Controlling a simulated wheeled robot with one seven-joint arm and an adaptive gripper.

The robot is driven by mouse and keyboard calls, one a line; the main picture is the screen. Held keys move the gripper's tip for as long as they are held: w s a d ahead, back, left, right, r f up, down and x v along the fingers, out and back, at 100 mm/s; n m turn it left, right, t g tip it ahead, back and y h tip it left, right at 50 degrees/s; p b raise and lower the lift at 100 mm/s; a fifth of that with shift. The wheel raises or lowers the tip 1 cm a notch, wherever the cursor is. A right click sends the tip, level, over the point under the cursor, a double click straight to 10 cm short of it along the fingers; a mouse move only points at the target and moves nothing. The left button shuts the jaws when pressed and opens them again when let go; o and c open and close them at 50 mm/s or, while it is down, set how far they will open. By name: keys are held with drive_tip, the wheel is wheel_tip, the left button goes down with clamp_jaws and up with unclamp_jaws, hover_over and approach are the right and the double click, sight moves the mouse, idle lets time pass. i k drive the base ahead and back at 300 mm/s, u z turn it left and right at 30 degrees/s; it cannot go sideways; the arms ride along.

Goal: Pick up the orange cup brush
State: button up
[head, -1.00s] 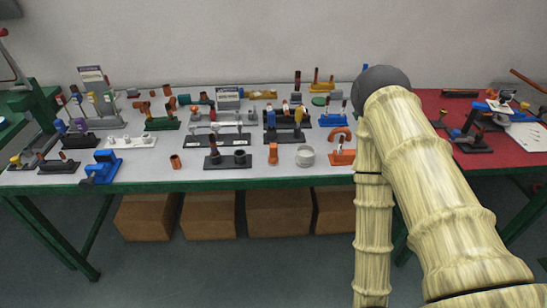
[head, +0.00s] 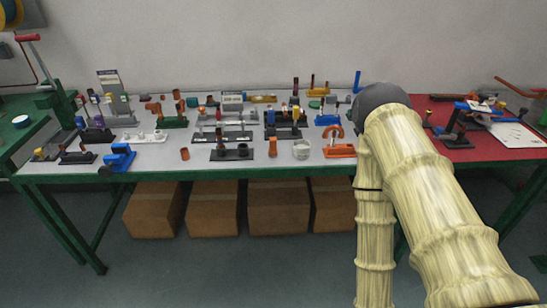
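Several small orange pieces stand on the grey table (head: 120,163), and at this size I cannot tell for certain which is the cup brush. A small upright orange piece (head: 273,147) stands near the front edge, left of a clear round dish (head: 301,150). An orange piece with a curved arch and flat base (head: 340,147) stands to the right of the dish, close beside my arm. A brown-orange cylinder (head: 185,153) stands farther left near the front edge. My arm bends at a dark joint over the table's right part and runs down out of the picture. My gripper is not in view.
A black holder (head: 232,152) and a blue vise-like piece (head: 118,158) stand near the front edge. Many tools in holders crowd the back. A red tabletop (head: 470,155) adjoins on the right. Several cardboard boxes (head: 278,207) sit under the table. The floor in front is clear.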

sight(272, 153)
drive_tip(key=u, duration=1.65)
drive_tip(key=i, duration=0.75)
drive_tip(key=z, duration=1.2)
